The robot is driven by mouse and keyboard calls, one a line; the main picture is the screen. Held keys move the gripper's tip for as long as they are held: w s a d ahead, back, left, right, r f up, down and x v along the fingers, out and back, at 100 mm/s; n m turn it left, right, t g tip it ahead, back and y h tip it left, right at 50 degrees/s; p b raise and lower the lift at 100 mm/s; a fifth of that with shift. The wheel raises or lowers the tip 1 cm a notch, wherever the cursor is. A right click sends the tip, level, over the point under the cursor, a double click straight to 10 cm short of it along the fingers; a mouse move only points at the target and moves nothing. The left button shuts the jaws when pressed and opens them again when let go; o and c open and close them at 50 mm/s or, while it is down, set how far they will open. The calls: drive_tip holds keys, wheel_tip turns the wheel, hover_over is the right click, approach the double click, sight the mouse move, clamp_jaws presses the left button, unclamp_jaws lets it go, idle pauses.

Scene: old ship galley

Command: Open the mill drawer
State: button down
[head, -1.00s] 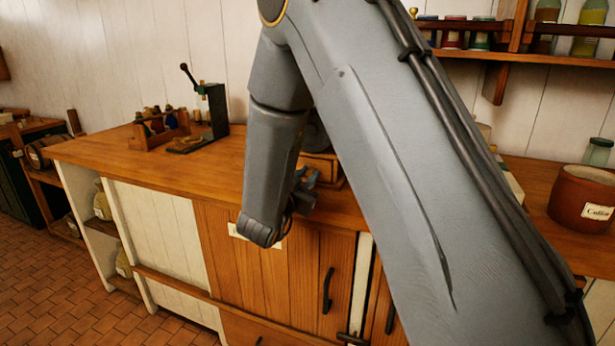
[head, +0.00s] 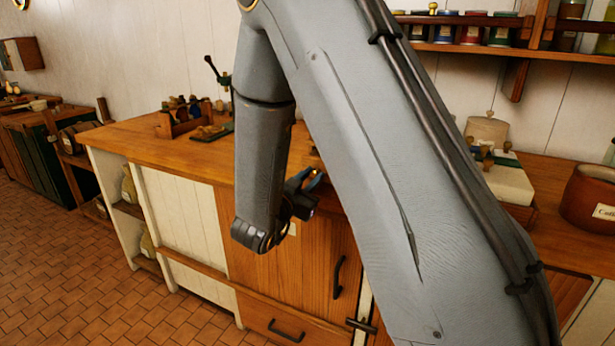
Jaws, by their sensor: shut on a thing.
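My gripper (head: 308,184) is at the front edge of the wooden counter (head: 150,140), seen from the side and small. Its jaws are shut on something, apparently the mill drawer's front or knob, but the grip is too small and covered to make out. The mill is almost wholly hidden behind my large grey arm in the head view. I cannot tell how far its drawer stands out.
A cabinet door with a dark handle (head: 338,277) and a drawer handle (head: 287,331) are below. A wooden rack (head: 184,118) stands at the counter's left. A white box (head: 505,178) and brown crock (head: 590,195) stand right. The tiled floor (head: 90,270) is clear at left.

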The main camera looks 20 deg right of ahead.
drive_tip(key=c, duration=1.6)
unclamp_jaws()
drive_tip(key=shift+b+v, duration=0.45)
drive_tip(key=shift+v, duration=3.5)
